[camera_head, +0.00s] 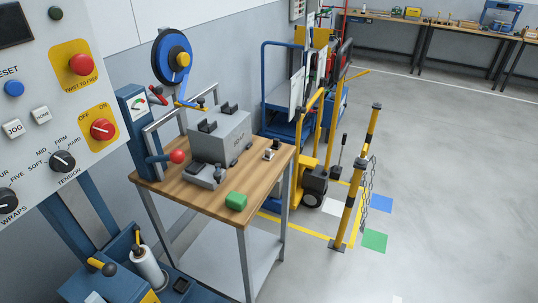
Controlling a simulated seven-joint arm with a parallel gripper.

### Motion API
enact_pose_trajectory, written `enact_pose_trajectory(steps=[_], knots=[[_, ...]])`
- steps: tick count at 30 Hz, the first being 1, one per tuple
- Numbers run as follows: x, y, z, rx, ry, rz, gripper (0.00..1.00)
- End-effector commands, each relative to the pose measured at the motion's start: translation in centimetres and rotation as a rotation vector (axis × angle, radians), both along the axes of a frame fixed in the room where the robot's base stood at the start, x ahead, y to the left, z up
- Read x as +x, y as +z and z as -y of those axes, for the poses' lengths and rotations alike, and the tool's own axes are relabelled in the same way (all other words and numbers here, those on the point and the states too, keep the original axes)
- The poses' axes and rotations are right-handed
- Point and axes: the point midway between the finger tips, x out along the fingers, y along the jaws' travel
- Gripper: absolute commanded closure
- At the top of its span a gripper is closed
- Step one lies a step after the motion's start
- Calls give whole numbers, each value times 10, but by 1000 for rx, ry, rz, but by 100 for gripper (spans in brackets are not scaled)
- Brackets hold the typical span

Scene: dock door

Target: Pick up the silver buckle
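No clear silver buckle can be made out at this size. Two small dark and light pieces (271,150) stand at the right end of the wooden-topped table (215,200); I cannot tell whether either is the buckle. A green block (236,201) sits at the table's front edge. A grey box (220,136) with black parts on top stands at the back of the table. A low grey tool (205,176) lies in front of it. My gripper does not show in this view.
A control panel (50,100) with knobs fills the left. A blue reel stand with a red-knobbed lever (177,156) rises at the table's left end. A yellow pallet truck (310,175) and chained posts (358,185) stand to the right. Open floor (450,200) lies beyond.

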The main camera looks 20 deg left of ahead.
Motion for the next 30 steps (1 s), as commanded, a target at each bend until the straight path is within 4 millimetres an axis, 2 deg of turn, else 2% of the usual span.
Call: enact_pose_trajectory(steps=[11,27,30], knots=[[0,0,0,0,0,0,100],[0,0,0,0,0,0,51],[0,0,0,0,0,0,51]])
